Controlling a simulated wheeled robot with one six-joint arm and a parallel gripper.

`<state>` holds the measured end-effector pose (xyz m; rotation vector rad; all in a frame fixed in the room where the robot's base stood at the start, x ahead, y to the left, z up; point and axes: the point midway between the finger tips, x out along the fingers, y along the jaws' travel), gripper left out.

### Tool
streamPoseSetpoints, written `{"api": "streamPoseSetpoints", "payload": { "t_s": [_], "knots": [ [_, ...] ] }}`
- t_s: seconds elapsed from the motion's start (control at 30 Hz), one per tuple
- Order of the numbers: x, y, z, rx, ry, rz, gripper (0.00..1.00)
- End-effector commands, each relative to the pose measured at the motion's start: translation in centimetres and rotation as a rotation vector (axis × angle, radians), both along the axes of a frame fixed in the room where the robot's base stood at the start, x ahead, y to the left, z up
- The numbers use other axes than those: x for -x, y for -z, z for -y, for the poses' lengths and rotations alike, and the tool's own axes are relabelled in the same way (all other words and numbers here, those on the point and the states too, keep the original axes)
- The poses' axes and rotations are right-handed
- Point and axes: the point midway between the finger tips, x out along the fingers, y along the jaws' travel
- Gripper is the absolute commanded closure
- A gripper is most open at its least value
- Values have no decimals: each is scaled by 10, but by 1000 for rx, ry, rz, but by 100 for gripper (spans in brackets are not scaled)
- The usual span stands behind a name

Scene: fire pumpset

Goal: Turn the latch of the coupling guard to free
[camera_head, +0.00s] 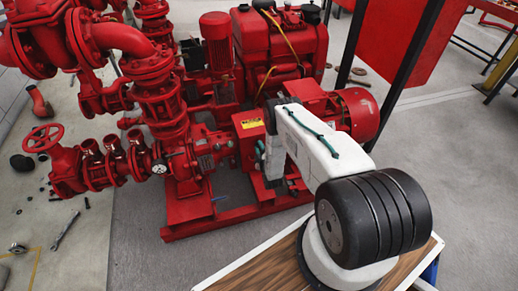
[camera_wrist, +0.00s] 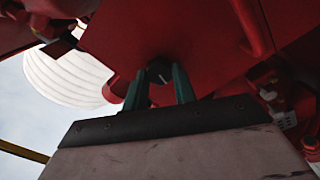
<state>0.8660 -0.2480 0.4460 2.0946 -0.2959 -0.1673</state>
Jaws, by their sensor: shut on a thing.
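The coupling guard (camera_head: 247,122) is a red cover with a yellow label, left of my arm in the head view. Its red surface (camera_wrist: 135,45) fills the upper middle of the wrist view. The latch (camera_wrist: 159,72) is a small dark round knob with a light mark. My gripper (camera_wrist: 159,83) has dark green fingers, one on each side of the latch, shut on it. The fingertips are against the guard's face. In the head view my arm hides the latch and most of the gripper.
The red motor (camera_head: 352,112) lies right of my arm. Red pipes and valves (camera_head: 160,95) stand at the left, with a handwheel (camera_head: 43,138). A dark post (camera_head: 349,45) rises behind the motor. Tools, including a wrench (camera_head: 65,230), lie on the left floor.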

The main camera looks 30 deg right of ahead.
Motion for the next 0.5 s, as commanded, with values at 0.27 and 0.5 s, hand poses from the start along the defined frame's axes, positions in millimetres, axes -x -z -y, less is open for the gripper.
{"api": "streamPoseSetpoints", "payload": {
  "t_s": [0.27,0.5],
  "knots": [
    [0,1,-2,117,-3,-34,96],
    [0,1,-2,154,-4,-44,96]
  ]
}}
